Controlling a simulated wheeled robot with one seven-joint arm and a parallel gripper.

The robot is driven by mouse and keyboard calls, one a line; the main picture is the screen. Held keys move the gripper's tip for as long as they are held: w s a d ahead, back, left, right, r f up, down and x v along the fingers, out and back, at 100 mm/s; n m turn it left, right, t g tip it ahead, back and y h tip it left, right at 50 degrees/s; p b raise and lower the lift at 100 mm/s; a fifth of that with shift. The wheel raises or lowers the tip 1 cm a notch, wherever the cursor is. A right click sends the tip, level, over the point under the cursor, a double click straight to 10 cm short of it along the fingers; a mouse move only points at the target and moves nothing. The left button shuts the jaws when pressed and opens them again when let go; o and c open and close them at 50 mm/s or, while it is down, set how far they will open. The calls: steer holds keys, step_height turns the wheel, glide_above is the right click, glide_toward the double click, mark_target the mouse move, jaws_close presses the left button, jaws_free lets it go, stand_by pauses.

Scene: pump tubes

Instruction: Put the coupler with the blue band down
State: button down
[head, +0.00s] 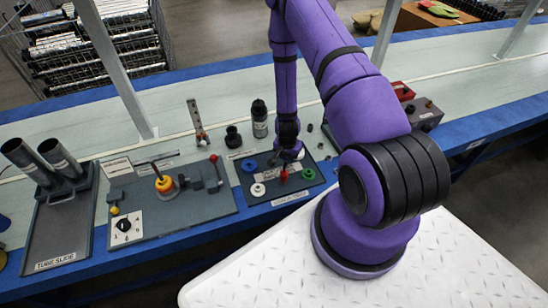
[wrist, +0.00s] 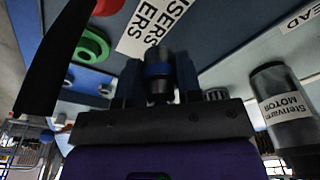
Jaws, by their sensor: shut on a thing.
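The coupler with the blue band (wrist: 158,69) is a short dark cylinder with a blue ring round it. It sits between the two dark fingers of my gripper (wrist: 158,82) in the wrist view, and the gripper is shut on it. In the head view my gripper (head: 287,155) hangs over the far part of a dark tray (head: 270,202). The coupler is not clear there, and I cannot tell whether it touches anything below.
The tray bears a white ring (head: 257,189), a green ring (head: 308,173), a blue ring (head: 248,165) and a red knob (head: 283,175). A dark motor bottle (head: 259,118) and a black fitting (head: 233,137) stand behind. A grey board (head: 205,212) lies left.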

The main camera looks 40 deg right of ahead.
steer(key=w, duration=0.2)
steer(key=w+a, duration=0.1)
steer(key=w, duration=0.1)
steer(key=w+a, duration=0.1)
steer(key=shift+w+a+f, duration=0.25)
steer(key=shift+w+f, duration=0.05)
steer(key=shift+w, duration=0.1)
steer(key=shift+f, duration=1.75)
steer(key=shift+f, duration=0.15)
steer(key=c, duration=0.8)
jaws_free()
